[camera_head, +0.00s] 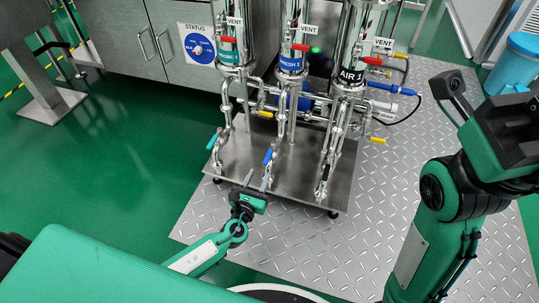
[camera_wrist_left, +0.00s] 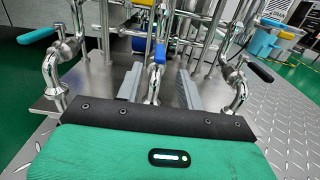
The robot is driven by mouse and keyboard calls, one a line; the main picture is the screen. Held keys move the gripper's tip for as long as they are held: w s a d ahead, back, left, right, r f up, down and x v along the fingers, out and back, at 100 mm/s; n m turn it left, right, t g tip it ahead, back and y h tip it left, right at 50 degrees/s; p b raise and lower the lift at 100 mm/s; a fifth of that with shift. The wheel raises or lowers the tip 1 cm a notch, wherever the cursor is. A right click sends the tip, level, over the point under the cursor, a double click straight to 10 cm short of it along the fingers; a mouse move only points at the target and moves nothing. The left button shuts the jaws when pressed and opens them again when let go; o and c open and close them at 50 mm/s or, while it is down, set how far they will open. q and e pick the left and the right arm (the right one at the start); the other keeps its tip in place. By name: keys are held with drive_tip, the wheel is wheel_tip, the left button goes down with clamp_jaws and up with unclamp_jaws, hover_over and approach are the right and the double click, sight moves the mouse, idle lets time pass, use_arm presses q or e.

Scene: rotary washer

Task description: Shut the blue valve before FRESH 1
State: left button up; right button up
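The blue valve handle (camera_head: 268,157) is on the pipe below the middle column, whose blue label (camera_head: 290,64) seems to read FRESH 1. The handle stands roughly in line with its pipe. In the left wrist view the blue handle (camera_wrist_left: 159,53) is ahead, between the lines of my two fingers. My left gripper (camera_head: 258,178) is open and empty, just in front of and below the handle, with its grey fingers (camera_wrist_left: 160,88) apart. I see no clear contact. My right arm's dark end (camera_head: 500,125) is at the right; its fingers cannot be made out.
A teal-handled valve (camera_head: 213,141) stands left and a black-handled one (camera_head: 322,180) right, both close to the left gripper. Yellow handles (camera_head: 378,140) and red handles (camera_head: 300,47) are on the pipework. The metal skid (camera_head: 240,160) lies beneath. Green floor is clear at left.

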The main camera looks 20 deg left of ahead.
sight(271, 149)
use_arm(q)
drive_tip(key=w+b, duration=0.1)
drive_tip(key=w, duration=0.4)
drive_tip(key=w+b, duration=0.2)
drive_tip(key=w, duration=0.4)
drive_tip(key=shift+w+d, duration=0.2)
drive_tip(key=shift+w, duration=0.05)
drive_tip(key=shift+c, duration=0.2)
clamp_jaws()
